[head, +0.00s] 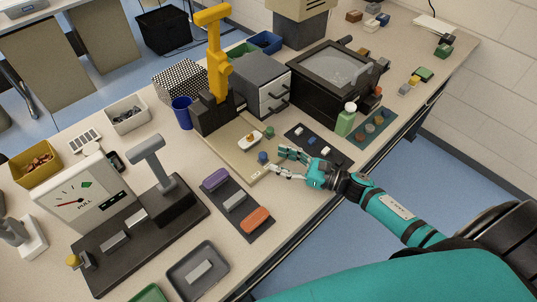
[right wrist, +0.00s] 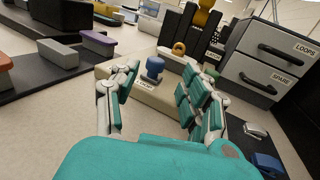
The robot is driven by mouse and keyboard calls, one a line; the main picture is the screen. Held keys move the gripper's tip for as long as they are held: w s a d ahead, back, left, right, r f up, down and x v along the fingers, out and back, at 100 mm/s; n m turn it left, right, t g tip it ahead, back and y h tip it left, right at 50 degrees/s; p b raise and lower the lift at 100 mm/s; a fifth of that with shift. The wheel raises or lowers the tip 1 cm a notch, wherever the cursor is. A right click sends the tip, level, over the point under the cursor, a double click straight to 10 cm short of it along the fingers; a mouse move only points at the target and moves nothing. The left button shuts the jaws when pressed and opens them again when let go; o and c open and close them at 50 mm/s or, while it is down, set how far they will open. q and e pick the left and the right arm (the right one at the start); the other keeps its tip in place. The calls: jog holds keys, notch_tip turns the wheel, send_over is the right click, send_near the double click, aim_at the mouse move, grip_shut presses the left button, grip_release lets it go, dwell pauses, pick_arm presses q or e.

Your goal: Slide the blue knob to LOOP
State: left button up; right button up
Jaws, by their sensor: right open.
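The blue knob (head: 263,157) stands upright near the front end of the beige base (head: 232,152) of the press with the yellow lever (head: 213,62). In the right wrist view the blue knob (right wrist: 155,67) shows ahead, between the lines of the fingers. A small label (right wrist: 146,85) is on the base's front face below it; its text is hard to read. My right gripper (head: 277,162) is open and empty, just to the right of the knob, with no clear contact. It also shows in the right wrist view (right wrist: 158,82). My left gripper is not in view.
Dark mats (head: 318,142) with small parts lie right and left. A drawer unit (head: 262,82), labelled LOOPS and SPARE (right wrist: 268,70), stands behind.

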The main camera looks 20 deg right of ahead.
jog(key=v, duration=0.6)
jog(key=shift+s+d, duration=0.25)
jog(key=shift+d, duration=0.05)
